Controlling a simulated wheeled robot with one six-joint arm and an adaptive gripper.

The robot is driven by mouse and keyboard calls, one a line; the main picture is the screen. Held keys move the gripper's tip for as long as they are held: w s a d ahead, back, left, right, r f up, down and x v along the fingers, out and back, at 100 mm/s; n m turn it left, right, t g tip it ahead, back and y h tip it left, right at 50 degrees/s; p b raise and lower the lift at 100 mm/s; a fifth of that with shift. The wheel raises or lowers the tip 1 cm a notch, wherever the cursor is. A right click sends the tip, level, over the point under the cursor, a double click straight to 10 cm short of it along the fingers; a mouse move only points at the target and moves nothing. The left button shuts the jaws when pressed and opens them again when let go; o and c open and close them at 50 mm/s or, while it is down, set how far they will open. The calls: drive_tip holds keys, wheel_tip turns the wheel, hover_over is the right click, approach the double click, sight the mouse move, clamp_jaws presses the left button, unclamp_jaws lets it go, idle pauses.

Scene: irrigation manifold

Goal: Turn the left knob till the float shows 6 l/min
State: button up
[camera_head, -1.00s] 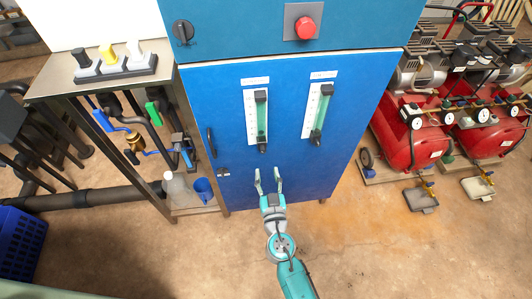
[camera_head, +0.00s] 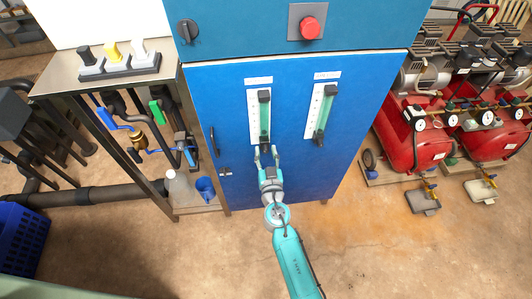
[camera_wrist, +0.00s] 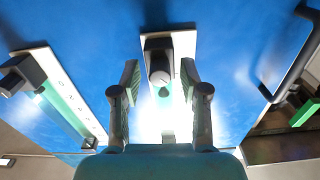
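The left flow meter (camera_head: 253,112) is a white scale plate with a green tube and black end blocks on the blue cabinet door. The left knob, at its lower end, is mostly hidden by my gripper (camera_head: 266,150) in the head view. In the wrist view a dark knob and block (camera_wrist: 159,58) sit between the two open fingers of my gripper (camera_wrist: 160,78), with a gap on each side. The fingers are not closed on it. The float and the scale figures are too small or washed out by glare to read.
A second, similar flow meter (camera_head: 315,110) is to the right on the blue door (camera_head: 225,95); it also shows at left in the wrist view (camera_wrist: 65,105). A dark door handle (camera_head: 213,141) is at the left. A red button (camera_head: 309,28) and black switch (camera_head: 188,30) are above.

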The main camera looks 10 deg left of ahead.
clamp_jaws()
drive_tip(key=shift+n, duration=0.3)
drive_tip(key=n, duration=1)
drive_tip(key=shift+n, duration=0.4)
drive_tip(key=n, duration=1)
drive_tip(key=shift+n, duration=1.7)
